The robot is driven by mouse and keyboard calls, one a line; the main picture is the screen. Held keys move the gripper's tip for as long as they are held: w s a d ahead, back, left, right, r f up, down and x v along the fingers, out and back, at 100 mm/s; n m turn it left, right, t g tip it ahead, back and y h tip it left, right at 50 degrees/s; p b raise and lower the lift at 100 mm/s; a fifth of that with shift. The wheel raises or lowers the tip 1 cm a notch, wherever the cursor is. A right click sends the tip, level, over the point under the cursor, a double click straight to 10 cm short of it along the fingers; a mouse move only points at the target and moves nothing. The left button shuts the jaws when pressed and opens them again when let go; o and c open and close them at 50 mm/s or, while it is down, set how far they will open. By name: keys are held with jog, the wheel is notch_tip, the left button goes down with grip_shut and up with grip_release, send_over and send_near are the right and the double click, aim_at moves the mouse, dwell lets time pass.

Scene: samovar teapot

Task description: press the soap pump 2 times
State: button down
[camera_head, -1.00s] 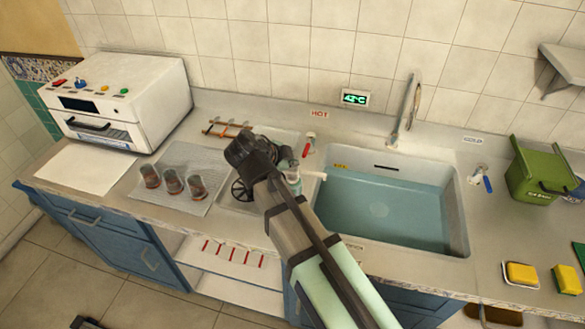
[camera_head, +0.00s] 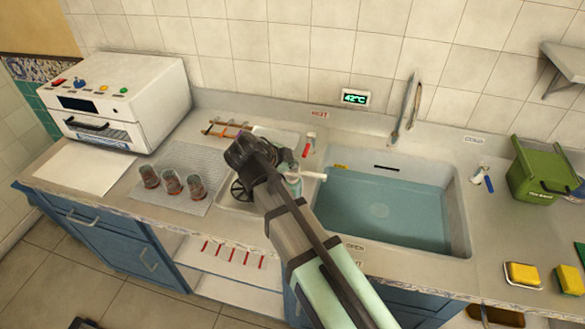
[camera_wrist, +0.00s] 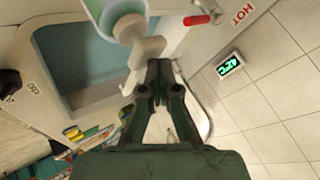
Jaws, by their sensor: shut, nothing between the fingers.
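The soap pump (camera_head: 293,183) stands at the left edge of the sink, partly hidden behind my arm in the head view. Its white spout (camera_head: 313,174) points right over the basin. In the wrist view the pump's white head and spout (camera_wrist: 150,47) show just beyond my fingertips. My gripper (camera_wrist: 158,68) is shut and empty, its fingertips close to the spout. I cannot tell whether they touch it or whether the pump is pressed down.
The water-filled sink (camera_head: 460,215) lies right of the pump. A red-handled tap lever (camera_head: 306,150) stands close behind it. Several glasses (camera_head: 171,182) stand on a mat to the left. A green bin (camera_head: 538,172) and yellow sponges (camera_head: 522,275) are at the right.

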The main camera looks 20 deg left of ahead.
jog(key=shift+f+b, duration=0.4)
jog(key=shift+f, duration=0.05)
dwell(0.3)
jog(key=shift+r, duration=0.15)
jog(key=shift+r+p, duration=0.45)
jog(key=shift+r, duration=0.75)
jog(key=shift+r+p, duration=0.75)
jog(key=shift+r, duration=1.7)
